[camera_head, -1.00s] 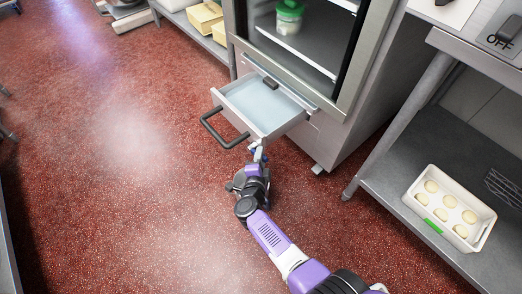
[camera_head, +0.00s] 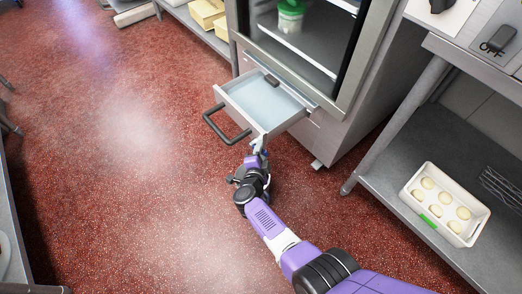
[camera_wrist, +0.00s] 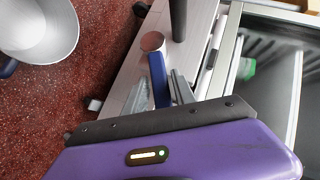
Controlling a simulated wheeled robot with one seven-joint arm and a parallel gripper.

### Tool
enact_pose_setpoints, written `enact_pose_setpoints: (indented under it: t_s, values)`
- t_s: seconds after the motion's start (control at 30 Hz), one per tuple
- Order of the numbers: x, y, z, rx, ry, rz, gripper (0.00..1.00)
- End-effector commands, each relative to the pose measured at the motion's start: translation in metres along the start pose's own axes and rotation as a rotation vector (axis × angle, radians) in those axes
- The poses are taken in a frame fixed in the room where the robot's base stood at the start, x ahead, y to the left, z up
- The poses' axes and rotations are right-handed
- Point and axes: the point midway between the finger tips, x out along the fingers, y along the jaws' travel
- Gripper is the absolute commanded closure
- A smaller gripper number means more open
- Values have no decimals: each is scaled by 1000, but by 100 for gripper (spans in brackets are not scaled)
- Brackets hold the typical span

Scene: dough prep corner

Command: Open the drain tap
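A drawer-like tray (camera_head: 243,112) of clear water-like liquid is pulled out below the cabinet, with a dark bar handle (camera_head: 213,125) on its front. In the wrist view a blue lever (camera_wrist: 158,80), apparently the drain tap's, lies beside a copper-coloured round disc (camera_wrist: 152,41) at the light front panel. My gripper (camera_head: 259,150) is low at the tray's near corner. In the wrist view its grey fingers (camera_wrist: 163,82) lie either side of the blue lever. Whether they press on it is not clear. In the head view the tap is mostly hidden by my gripper.
The open cabinet (camera_head: 328,90) holds a green-lidded tub (camera_head: 290,18). A steel table with a lower shelf (camera_head: 395,165) stands right, bearing a white dough tray (camera_head: 457,237). A metal bowl shows in the wrist view (camera_wrist: 62,28). The red floor (camera_head: 130,190) at left is clear.

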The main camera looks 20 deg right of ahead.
Motion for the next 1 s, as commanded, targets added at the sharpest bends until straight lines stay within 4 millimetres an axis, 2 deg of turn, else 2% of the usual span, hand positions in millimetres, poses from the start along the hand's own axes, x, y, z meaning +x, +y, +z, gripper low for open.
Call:
enact_pose_setpoints:
  t_s: [0.33, 0.43, 0.8, 1.0]
  values:
    - [-1, -1, 0, 0, -1, -1, 58]
    - [-6, -2, 0, -1, -2, -1, 58]
    - [-60, -5, 0, -2, -4, -2, 58]
    - [-76, -2, 0, -1, -2, -1, 58]
